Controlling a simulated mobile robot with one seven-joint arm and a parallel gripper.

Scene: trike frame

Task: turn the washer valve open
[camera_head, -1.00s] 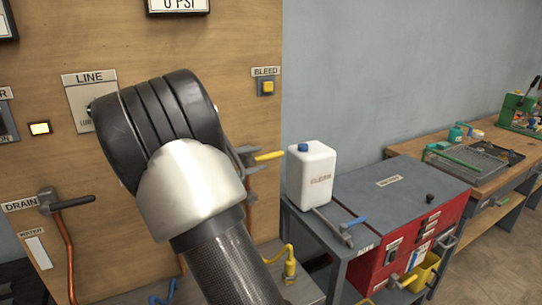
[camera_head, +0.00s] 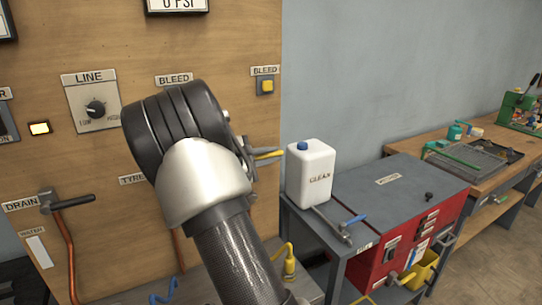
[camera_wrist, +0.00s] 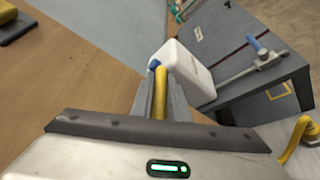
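A yellow lever handle (camera_head: 270,155) sticks out to the right of my gripper (camera_head: 250,152), in front of the wooden panel. In the wrist view the yellow lever (camera_wrist: 159,100) lies between the two grey fingers of my gripper (camera_wrist: 160,98). The fingers are close together, one along each side of it, and appear shut on it. The lever's root and any label for it are hidden behind my wrist, so I cannot read whether it is the washer valve. A second yellow-handled fitting (camera_head: 289,262) stands lower right, apart from my gripper.
The wooden panel (camera_head: 100,150) carries a LINE knob (camera_head: 96,108), a drain lever (camera_head: 68,202) and a bleed button (camera_head: 266,87). A white jug (camera_head: 310,175) and a blue-handled clamp (camera_head: 345,228) are on the grey-topped cabinet (camera_head: 400,185) at right.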

